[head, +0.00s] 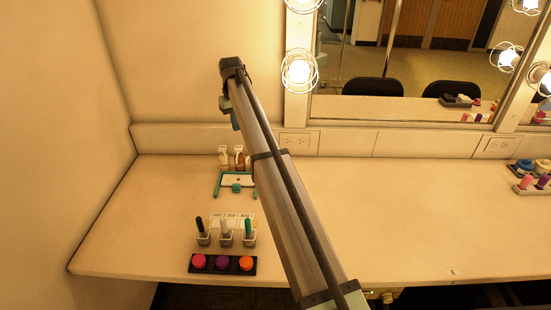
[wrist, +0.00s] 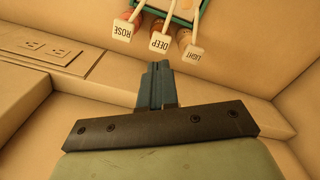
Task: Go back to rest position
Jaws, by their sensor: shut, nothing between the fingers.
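My gripper (wrist: 155,82) shows in the wrist view with its two fingers together and nothing between them. In the head view my arm reaches out over the counter (head: 390,210) to the back wall, and the gripper end (head: 235,120) is partly hidden behind it. The gripper is high, near several bottles in a teal-framed rack (head: 217,185). In the wrist view the bottles carry tags reading ROSE (wrist: 122,29), DEEP (wrist: 159,42) and LIGHT (wrist: 194,53). The fingertips point towards these tags and appear apart from them.
In front of the rack stand three small cups with brushes (head: 226,238) and a black tray (head: 222,271) with pink, purple and orange pots. A lit mirror (head: 400,60) stands behind the counter. More cosmetics (head: 530,183) sit at the far right. The counter's middle is clear.

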